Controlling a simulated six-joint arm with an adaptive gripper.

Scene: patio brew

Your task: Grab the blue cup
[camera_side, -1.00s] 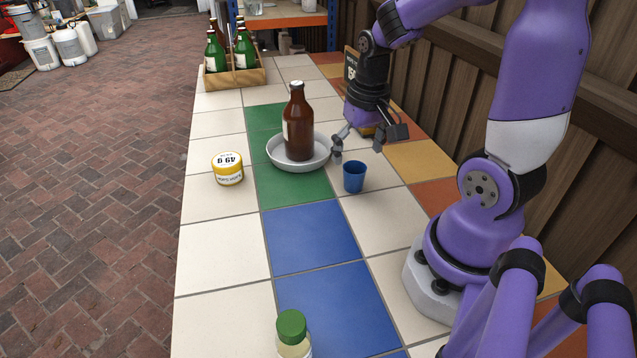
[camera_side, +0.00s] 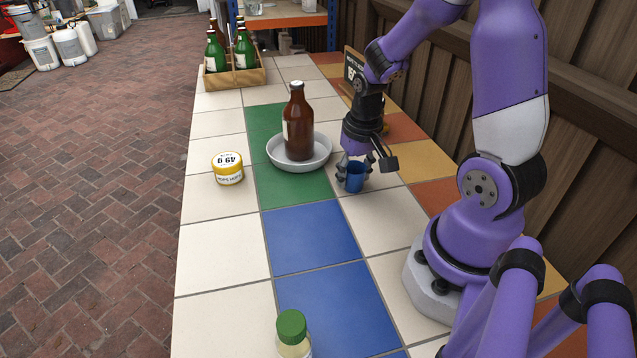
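The small blue cup (camera_side: 355,179) stands upright on a cream tile, just right of the green tiles. My gripper (camera_side: 356,170) is down at the cup from above and behind, with one finger at its left side and another near its upper right. The fingers partly hide the cup's rim. Whether they press on the cup or stand slightly apart from it cannot be made out.
A brown bottle (camera_side: 298,125) stands in a pale round dish (camera_side: 318,160) close left of my gripper. A yellow-and-white jar (camera_side: 228,168) is farther left. A green-capped bottle (camera_side: 291,330) is at the front. A wooden crate (camera_side: 237,78) with bottles stands at the back.

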